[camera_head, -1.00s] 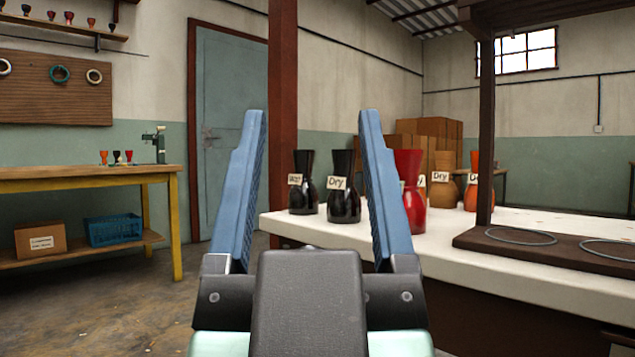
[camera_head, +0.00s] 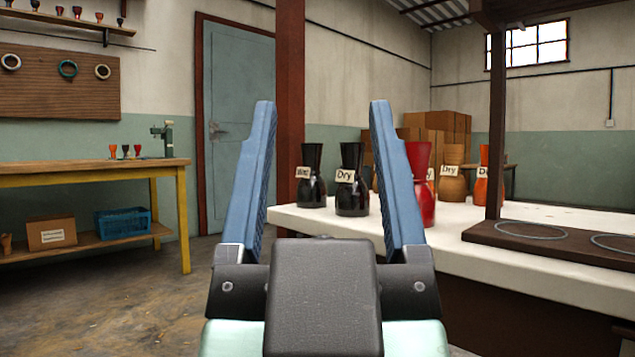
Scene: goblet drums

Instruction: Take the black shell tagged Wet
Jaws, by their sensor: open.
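A black shell (camera_head: 312,191) stands upright at the left end of the white-topped table (camera_head: 345,225). Its pale tag is turned partly away and hard to read, but looks like "Wet". A second black shell (camera_head: 352,202), tagged "Dry", stands close on its right. My gripper (camera_head: 322,104) is open and empty. Both black shells show between its blue fingers, beyond them, and no contact shows.
A red shell (camera_head: 422,200) is partly behind my right finger. A tan shell (camera_head: 453,183) and an orange shell (camera_head: 486,190) stand farther right. A dark post (camera_head: 495,130) rises from a ringed board (camera_head: 560,243). A yellow workbench (camera_head: 90,180) is at left; floor between is clear.

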